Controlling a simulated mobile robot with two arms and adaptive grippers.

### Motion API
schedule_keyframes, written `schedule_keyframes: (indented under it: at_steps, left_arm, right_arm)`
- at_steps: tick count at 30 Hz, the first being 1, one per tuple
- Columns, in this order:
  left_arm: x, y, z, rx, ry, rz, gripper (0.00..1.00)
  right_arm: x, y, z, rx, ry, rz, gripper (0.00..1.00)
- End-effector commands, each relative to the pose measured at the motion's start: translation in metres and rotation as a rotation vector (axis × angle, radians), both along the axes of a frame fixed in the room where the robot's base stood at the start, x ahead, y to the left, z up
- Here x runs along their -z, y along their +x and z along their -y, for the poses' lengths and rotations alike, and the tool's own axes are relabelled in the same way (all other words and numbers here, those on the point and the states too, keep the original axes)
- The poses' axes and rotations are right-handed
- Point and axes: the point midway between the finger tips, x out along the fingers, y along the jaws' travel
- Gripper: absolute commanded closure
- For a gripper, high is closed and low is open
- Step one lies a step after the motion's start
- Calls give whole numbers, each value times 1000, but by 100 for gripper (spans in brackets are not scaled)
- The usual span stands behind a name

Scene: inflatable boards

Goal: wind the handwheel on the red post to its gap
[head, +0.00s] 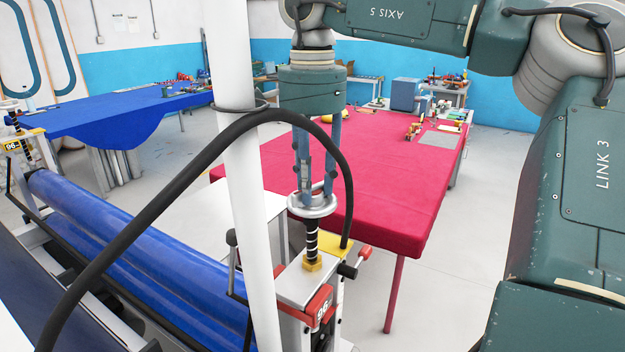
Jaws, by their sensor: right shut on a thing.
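The red post (320,304) stands at the near end of the roller machine, low in the middle of the head view, with a red plate numbered 96. Its silver handwheel (313,211) sits on top of an upright black-and-white banded screw (311,238) with a brass nut below. My right gripper (317,193) points straight down from above and is shut on the handwheel, its fingers at the wheel's hub and rim. The gap itself cannot be made out from here. My left gripper is not in view.
Blue rollers (150,245) run to a second post with a yellow plate (14,146) at far left. A white column (236,150) and black hose (185,175) stand close left of the gripper. A red-covered table (400,185) is behind; a blue-covered table (110,115) is back left.

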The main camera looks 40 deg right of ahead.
Motion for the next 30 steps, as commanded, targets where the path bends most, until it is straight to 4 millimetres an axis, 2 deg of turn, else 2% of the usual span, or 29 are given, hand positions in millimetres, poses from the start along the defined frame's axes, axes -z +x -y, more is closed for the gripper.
schedule_keyframes:
  at_steps: [5, 6, 9, 17, 20, 23, 30]
  left_arm:
    - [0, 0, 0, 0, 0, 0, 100]
    - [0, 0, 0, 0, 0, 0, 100]
    - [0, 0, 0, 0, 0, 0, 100]
    - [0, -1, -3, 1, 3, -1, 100]
    - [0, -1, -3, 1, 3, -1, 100]
    - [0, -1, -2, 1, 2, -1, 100]
    - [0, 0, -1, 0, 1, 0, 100]
  right_arm:
    - [0, 0, 0, 0, 2, 0, 95]
    - [0, 0, 0, 0, 2, 0, 65]
    - [0, 0, 0, 1, 2, 0, 50]
    - [0, 0, 0, 2, 0, 0, 50]
    - [-6, 0, 0, 3, -1, 1, 50]
    - [-20, 1, 0, 4, -2, 2, 50]
    - [-71, 1, 0, 4, -1, 2, 50]
